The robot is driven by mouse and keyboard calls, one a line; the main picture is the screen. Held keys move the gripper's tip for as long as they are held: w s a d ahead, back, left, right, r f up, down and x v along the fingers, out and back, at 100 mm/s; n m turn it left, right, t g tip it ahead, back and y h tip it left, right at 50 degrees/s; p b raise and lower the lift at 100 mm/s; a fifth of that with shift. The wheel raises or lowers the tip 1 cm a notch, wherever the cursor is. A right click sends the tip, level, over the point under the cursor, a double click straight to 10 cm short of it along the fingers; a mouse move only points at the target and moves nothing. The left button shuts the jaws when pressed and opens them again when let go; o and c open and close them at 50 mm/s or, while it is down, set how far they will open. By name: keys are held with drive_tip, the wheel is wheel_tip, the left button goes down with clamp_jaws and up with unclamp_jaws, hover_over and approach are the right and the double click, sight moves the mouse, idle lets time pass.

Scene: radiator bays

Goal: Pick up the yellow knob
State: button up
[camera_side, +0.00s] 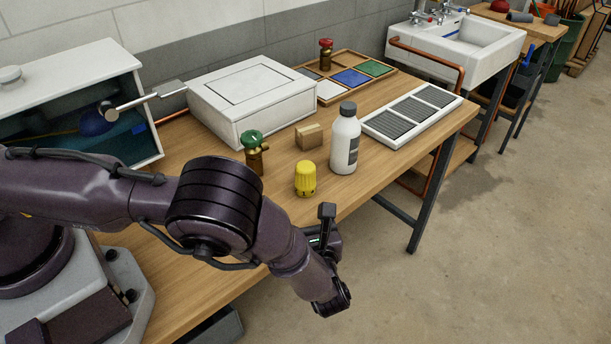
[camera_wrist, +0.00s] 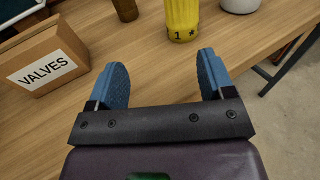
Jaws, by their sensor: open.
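The yellow knob (camera_side: 305,178) stands upright on the wooden bench, near its front edge, with the white bottle to its right. In the wrist view the knob (camera_wrist: 182,20) is at the top, right of centre, cut off by the frame; a "1" and a star show on its lower part. My gripper (camera_wrist: 160,70) is open and empty, its two blue fingers wide apart. The knob is beyond the fingertips, not between them, with bare wood in the gap. In the side view my arm mostly hides the fingers.
A white bottle (camera_side: 345,138), a green-topped brass valve (camera_side: 254,154) and a small cardboard box (camera_side: 309,137) stand around the knob. A box marked VALVES (camera_wrist: 48,62) is left of my fingers. A white slotted panel (camera_side: 412,112) lies right; a white case (camera_side: 250,98) stands behind.

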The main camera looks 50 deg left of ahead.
sight(305, 166)
drive_tip(key=shift+m+t, duration=0.7)
drive_tip(key=shift+t, duration=0.1)
drive_tip(key=w+a, duration=0.3)
drive_tip(key=w+a+r, duration=0.1)
drive_tip(key=w+a, duration=0.2)
drive_tip(key=w+a+r, duration=0.1)
drive_tip(key=w+a, duration=0.2)
drive_tip(key=shift+a+r, duration=0.1)
drive_tip(key=shift+a, duration=0.2)
drive_tip(key=c, duration=1)
